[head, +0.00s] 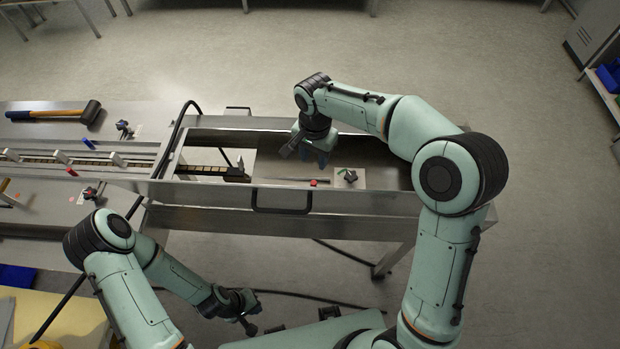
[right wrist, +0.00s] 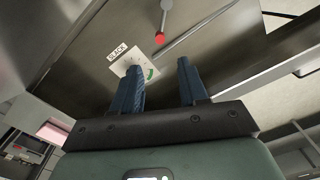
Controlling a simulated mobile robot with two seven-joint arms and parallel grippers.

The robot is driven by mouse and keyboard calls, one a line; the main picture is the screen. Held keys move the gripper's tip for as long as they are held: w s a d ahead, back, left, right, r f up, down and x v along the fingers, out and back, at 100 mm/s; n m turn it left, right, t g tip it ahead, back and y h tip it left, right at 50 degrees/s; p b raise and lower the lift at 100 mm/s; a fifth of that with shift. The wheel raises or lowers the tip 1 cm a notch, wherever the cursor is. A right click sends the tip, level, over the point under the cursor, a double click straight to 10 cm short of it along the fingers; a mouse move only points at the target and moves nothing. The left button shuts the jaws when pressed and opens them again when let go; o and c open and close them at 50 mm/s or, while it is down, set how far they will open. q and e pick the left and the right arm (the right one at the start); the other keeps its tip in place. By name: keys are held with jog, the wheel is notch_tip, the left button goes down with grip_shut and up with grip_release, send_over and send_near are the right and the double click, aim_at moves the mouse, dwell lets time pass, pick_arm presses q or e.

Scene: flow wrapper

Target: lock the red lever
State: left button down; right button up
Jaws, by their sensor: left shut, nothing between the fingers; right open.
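A second red-ended part (head: 71,172) is on the left bench. I cannot tell which is the named lever. My right gripper (head: 317,158) is open above the trough, apart from the red ball; its blue fingers (right wrist: 160,85) are empty. My left gripper (head: 249,318) is shut and empty, low in front.
The steel machine bench (head: 360,214) has raised rims and a black handle (head: 282,209) at the front. A hammer (head: 55,112), a blue-ended part (head: 88,143) and dark knobs (head: 124,129) are on the left bench.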

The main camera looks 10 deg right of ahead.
aim_at(315, 184)
pick_arm(q)
jog(key=shift+s+f, duration=0.3)
pick_arm(e)
notch_tip(315, 184, down, 12)
jog(key=shift+r, duration=0.2)
jog(key=shift+c, duration=0.2)
grip_shut()
jog(key=m+b, duration=0.1)
jog(key=b, duration=0.1)
jog(key=shift+s+d+f+m+b, duration=0.15)
jog(key=shift+s+f+m+b, duration=0.15)
jog(key=shift+s+m, duration=0.1)
jog(key=shift+s+r+m, duration=0.3)
jog(key=shift+s, duration=0.05)
jog(key=shift+w, duration=0.2)
pick_arm(q)
jog(key=s+f, duration=0.2)
jog(key=f, duration=0.1)
jog(key=shift+s+f, duration=0.15)
jog(key=shift+s, duration=0.15)
pick_arm(e)
jog(key=shift+o, duration=0.2)
grip_release()
